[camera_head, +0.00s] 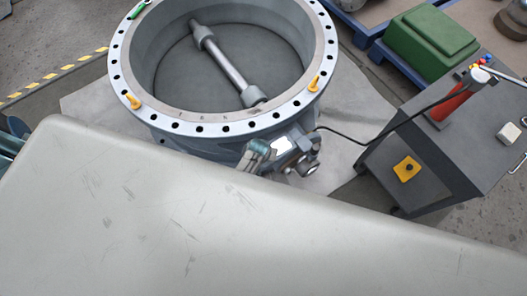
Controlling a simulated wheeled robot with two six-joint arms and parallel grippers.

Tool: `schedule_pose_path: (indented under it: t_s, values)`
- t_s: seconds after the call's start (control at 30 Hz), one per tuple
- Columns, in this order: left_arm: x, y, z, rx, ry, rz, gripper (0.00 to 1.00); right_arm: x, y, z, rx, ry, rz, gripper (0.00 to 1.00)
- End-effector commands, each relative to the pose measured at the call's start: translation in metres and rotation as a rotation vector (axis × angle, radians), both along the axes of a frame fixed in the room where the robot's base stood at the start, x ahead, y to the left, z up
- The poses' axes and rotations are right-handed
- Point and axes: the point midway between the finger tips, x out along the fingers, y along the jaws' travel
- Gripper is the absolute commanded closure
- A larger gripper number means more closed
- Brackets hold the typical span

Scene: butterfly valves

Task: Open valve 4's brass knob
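A large round butterfly valve (178,127) lies with its bore facing up. A ring of bolt holes runs around its pale flange, and a grey shaft (222,60) crosses the bore. A grey fitting (308,168) with a white face (283,145) and a teal part (259,149) sits on its near right side. I see no number on the valve and cannot make out a brass knob. The near side is partly hidden by a broad pale surface in the foreground. I can make out neither of my grippers.
Two yellow-orange bolts (315,83) stand on the flange. A dark cart (436,160) at the right carries a red cylinder (450,104), and a black cable runs from it to the valve. A green box (430,42) is at the upper right. The scratched pale surface (200,230) fills the foreground.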

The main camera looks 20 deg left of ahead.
Motion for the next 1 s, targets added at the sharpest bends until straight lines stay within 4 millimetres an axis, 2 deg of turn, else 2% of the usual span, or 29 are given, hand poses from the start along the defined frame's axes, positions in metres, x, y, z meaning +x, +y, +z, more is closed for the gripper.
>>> schedule_pose_path:
  t_s: [0.43,0.47,0.57,0.87,1.0]
  values:
    - [-0.0008,-0.0003,-0.0007,0.000,0.002,0.011,0.96,0.0009,-0.0001,0.0001,0.000,-0.002,0.000,0.64]
    - [-0.0008,-0.0003,-0.0006,0.000,0.003,0.011,0.71,0.0010,-0.0002,0.0001,0.000,-0.002,0.000,0.64]
    - [-0.0007,-0.0003,-0.0005,0.000,0.002,0.011,0.52,0.0011,-0.0002,0.0001,0.000,-0.002,0.000,0.64]
    - [-0.0006,-0.0002,0.0005,0.000,0.001,0.011,0.51,0.0013,-0.0005,0.0005,-0.001,-0.002,0.000,0.64]
    - [-0.0042,-0.0006,0.0080,-0.001,0.001,0.012,0.51,0.0014,-0.0009,0.0023,-0.001,-0.002,0.000,0.64]
